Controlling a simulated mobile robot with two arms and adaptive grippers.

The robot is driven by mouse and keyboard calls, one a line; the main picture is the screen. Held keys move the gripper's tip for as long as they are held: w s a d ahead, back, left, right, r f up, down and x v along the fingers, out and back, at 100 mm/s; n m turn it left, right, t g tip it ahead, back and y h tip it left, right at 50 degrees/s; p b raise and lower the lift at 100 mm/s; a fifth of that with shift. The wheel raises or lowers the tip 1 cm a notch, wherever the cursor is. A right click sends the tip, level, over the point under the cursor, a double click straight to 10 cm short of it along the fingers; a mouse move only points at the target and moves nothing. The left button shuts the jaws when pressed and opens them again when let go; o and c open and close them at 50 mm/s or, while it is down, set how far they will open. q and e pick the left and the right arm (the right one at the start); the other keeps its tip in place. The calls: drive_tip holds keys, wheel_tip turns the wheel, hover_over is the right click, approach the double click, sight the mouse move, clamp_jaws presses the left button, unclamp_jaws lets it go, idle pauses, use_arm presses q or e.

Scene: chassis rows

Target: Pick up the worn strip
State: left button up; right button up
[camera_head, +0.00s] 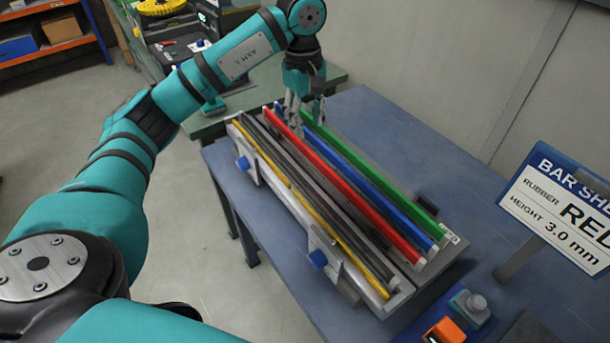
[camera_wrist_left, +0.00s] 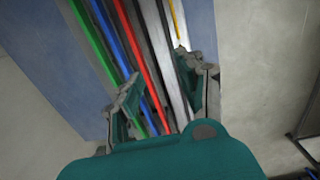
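A rack (camera_head: 262,180) holds long parallel strips: a green strip (camera_head: 375,178), a blue strip (camera_head: 370,188), a red strip (camera_head: 345,183), dark grey strips and a thin yellow strip (camera_head: 290,183). I cannot tell which one is worn. The strips also show in the left wrist view, with the red strip (camera_wrist_left: 138,55) between the finger tips. My left gripper (camera_head: 304,112) hangs over the rack's far end, fingers down. In the left wrist view my left gripper (camera_wrist_left: 160,68) is open, its fingers apart. Whether it touches a strip is unclear. My right gripper is not in view.
The rack sits on a blue table (camera_head: 400,125). A sign (camera_head: 565,205) reading "RUBBER RED, HEIGHT 3.0 mm" stands at the right. An orange device (camera_head: 445,331) and a grey knob (camera_head: 476,303) are at the front.

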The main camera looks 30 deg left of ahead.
use_arm(q)
drive_tip(key=p, duration=0.4)
hover_over(300, 175)
drive_tip(key=shift+y, duration=0.3)
drive_tip(key=f, duration=1.1)
drive_tip(key=shift+w+f, duration=0.15)
drive_tip(key=shift+w, duration=0.1)
drive_tip(key=shift+s+f, duration=0.15)
drive_tip(key=shift+f, duration=0.35)
drive_tip(key=f, duration=0.1)
drive_tip(key=f+p, duration=0.2)
drive_tip(key=shift+s+f, duration=0.25)
drive_tip(key=shift+f, duration=0.45)
drive_tip(key=shift+c, duration=0.3)
clamp_jaws()
drive_tip(key=shift+w, duration=0.1)
